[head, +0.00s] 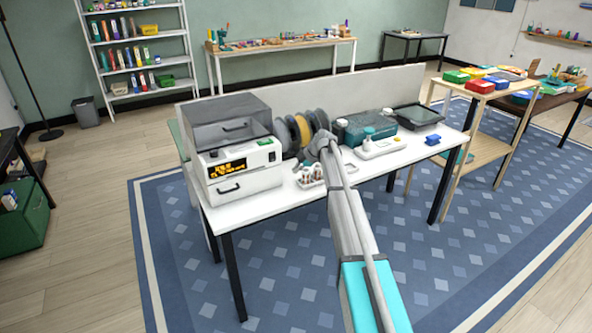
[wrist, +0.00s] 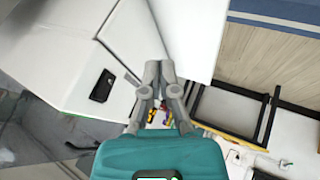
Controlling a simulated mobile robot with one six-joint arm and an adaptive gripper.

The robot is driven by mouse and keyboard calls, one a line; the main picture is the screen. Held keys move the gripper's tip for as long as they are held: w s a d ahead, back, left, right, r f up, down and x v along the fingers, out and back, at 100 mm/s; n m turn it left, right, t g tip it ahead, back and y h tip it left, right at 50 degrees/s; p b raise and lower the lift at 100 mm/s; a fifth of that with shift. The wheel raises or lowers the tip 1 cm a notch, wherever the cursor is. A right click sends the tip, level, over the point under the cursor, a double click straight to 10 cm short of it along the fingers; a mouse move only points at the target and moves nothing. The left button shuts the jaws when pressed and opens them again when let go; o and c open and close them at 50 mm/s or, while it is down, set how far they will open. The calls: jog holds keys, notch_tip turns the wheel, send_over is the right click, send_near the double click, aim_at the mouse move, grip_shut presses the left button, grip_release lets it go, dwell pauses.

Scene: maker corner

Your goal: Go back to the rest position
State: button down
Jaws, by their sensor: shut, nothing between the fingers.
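My gripper (wrist: 160,68) shows in the wrist view with its two grey fingers together and nothing between them. Its teal body (wrist: 150,158) fills the bottom middle of that view. In the head view my arm reaches from the bottom edge up over the white table (head: 285,205), and its grey end is in front of the spools (head: 293,133). The fingers cannot be made out clearly there. In the wrist view a white box-like thing with a dark handle (wrist: 102,84) is at the left, and a white panel (wrist: 190,35) lies beyond the fingertips.
A wooden shelf (head: 480,125) stands right; rug is clear in front.

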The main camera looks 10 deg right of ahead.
jog(key=s+a+r+m+g+h+p, duration=0.1)
jog(key=s+m, duration=0.9)
jog(key=s, duration=1.3)
jog(key=s+a+m+g+h+p, duration=0.2)
jog(key=s+m, duration=0.8)
jog(key=s, duration=1.3)
jog(key=g+h+p, duration=0.1)
jog(key=h+p, duration=0.1)
jog(key=h, duration=0.1)
jog(key=shift+a+r, duration=0.25)
jog(key=shift+r, duration=0.1)
jog(key=c, duration=1.4)
grip_release()
